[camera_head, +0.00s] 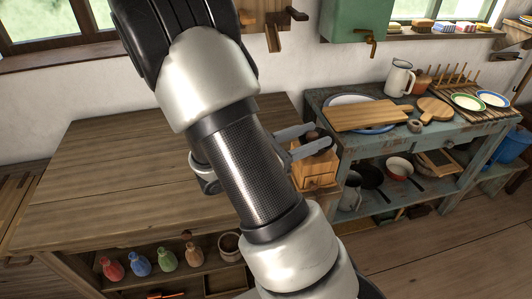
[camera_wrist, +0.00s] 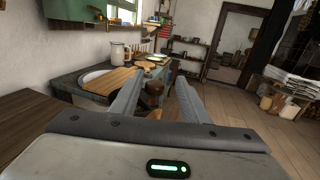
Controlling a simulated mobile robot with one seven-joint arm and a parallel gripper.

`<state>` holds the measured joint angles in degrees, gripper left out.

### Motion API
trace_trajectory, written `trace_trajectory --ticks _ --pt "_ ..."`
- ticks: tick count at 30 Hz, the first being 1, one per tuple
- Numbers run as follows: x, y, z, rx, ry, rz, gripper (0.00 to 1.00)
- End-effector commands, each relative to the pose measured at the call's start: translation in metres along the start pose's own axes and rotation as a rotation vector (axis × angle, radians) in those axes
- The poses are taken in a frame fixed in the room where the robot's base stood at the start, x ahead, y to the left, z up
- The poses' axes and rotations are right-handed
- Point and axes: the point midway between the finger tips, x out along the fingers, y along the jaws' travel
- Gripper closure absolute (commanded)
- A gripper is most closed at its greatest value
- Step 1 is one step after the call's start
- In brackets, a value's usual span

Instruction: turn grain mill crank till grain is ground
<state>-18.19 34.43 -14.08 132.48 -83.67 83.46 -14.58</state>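The grain mill (camera_head: 316,172) is a small wooden box at the right end of the brown wooden counter, partly hidden by my arm. A dark round knob (camera_head: 312,136) shows above it, and I take it for the crank's handle. My gripper (camera_head: 314,141) is at the mill's top with its fingers apart around the knob. In the wrist view my gripper (camera_wrist: 160,84) is open, with a brown knob (camera_wrist: 154,89) between the fingers, closer to the left one. I cannot tell whether a finger touches it. The crank arm and any grain are hidden.
The counter (camera_head: 110,180) is bare left of my arm, with coloured bottles (camera_head: 139,261) on a shelf below. A blue-green table (camera_head: 365,147) at right holds cutting boards, a jug (camera_head: 399,79) and plates. A green wall box (camera_head: 352,20) hangs above.

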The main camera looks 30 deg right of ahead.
Motion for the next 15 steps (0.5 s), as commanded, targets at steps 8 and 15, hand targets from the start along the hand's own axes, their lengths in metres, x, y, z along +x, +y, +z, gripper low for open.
trace_trajectory --ticks 8,15 --pt "-0.057 0.002 0.001 0.000 0.000 0.003 0.58" --pt "-0.099 0.001 0.000 0.000 0.000 0.002 0.58"
